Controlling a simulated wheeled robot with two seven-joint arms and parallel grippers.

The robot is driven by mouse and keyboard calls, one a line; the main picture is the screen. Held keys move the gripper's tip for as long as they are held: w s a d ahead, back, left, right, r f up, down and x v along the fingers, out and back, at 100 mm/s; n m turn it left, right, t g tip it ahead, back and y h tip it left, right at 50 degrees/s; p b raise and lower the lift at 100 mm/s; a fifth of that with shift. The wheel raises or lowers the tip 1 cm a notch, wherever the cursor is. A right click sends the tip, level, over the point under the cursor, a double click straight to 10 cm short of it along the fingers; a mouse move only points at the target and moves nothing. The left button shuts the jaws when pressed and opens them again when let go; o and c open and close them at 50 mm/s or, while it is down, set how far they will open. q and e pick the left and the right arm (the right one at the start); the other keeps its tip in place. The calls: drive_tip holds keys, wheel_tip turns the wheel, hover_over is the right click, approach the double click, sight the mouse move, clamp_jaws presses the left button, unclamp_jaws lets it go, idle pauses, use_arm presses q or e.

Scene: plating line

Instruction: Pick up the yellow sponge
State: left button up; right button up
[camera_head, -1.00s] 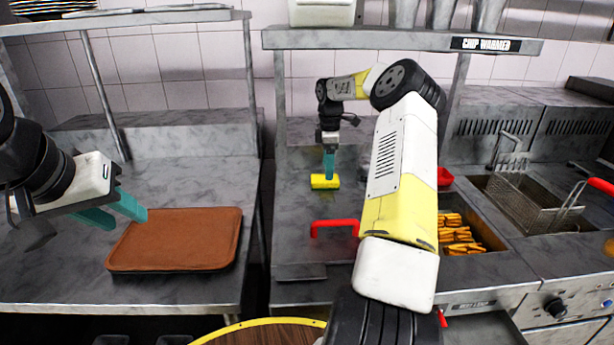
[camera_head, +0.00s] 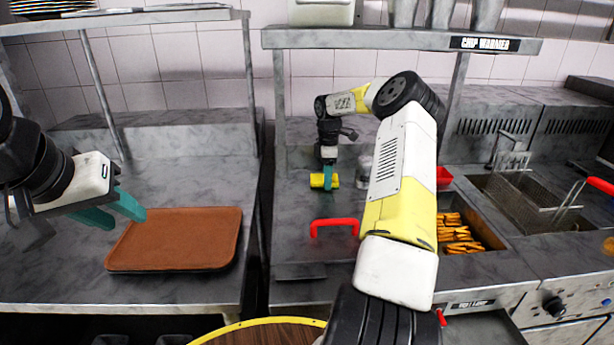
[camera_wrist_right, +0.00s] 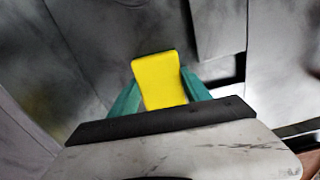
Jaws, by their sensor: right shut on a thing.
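The yellow sponge (camera_head: 317,181) is on or just above the metal counter, under the shelf in the middle of the head view. My right gripper (camera_head: 328,179) reaches down to it and is shut on it. In the right wrist view the sponge (camera_wrist_right: 160,80) sits between the two teal fingers of my right gripper (camera_wrist_right: 158,92), one on each side. I cannot tell for sure whether the sponge still touches the counter. My left gripper (camera_head: 112,210) hangs over the left counter near the brown tray, its teal fingers apart and nothing seen between them.
A brown tray (camera_head: 175,240) lies on the left counter. A red handle (camera_head: 334,223) stands up in front of the sponge. A grey container (camera_head: 364,166) is right of it. A fryer basket (camera_head: 530,200) and a chip bin (camera_head: 458,235) are at the right. An overhead shelf (camera_head: 400,40) spans above.

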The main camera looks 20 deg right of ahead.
drive_tip(key=shift+r, duration=0.8)
wheel_tip(320, 180, up, 2)
drive_tip(key=shift+r, duration=0.15)
drive_tip(key=s+d, duration=0.1)
drive_tip(key=s, duration=0.4)
drive_tip(key=s+d, duration=0.1)
drive_tip(key=s, duration=0.4)
drive_tip(key=s+d+r, duration=0.1)
drive_tip(key=s+d, duration=0.1)
drive_tip(key=s, duration=0.3)
drive_tip(key=shift+s+d, duration=0.1)
drive_tip(key=shift+s, duration=0.15)
